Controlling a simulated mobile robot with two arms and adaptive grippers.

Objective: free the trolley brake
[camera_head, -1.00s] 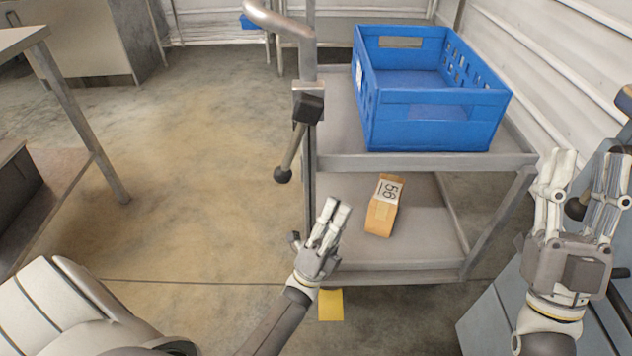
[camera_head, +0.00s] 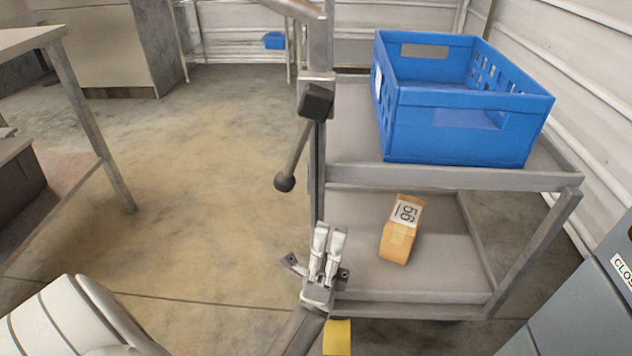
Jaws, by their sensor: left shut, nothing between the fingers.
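The trolley (camera_head: 455,178) stands right of centre, with two grey shelves and an upright post on its left. On that post is a black block (camera_head: 317,101) with a lever that slants down and left to a dark ball knob (camera_head: 284,182). I cannot tell its brake state from this. My left gripper (camera_head: 328,238) is shut and empty, fingers pointing up, in front of the trolley's lower left corner. It is below the knob and apart from it. A small dark fitting shows beside the gripper, partly hidden by it. A yellow piece (camera_head: 337,338) shows low by that corner. My right gripper is out of view.
A blue crate (camera_head: 460,125) sits on the trolley's top shelf. An orange-brown box (camera_head: 401,230) marked with a number lies on the lower shelf. A table (camera_head: 85,110) stands at left, and a grey cabinet (camera_head: 590,310) at lower right. The floor left of the trolley is clear.

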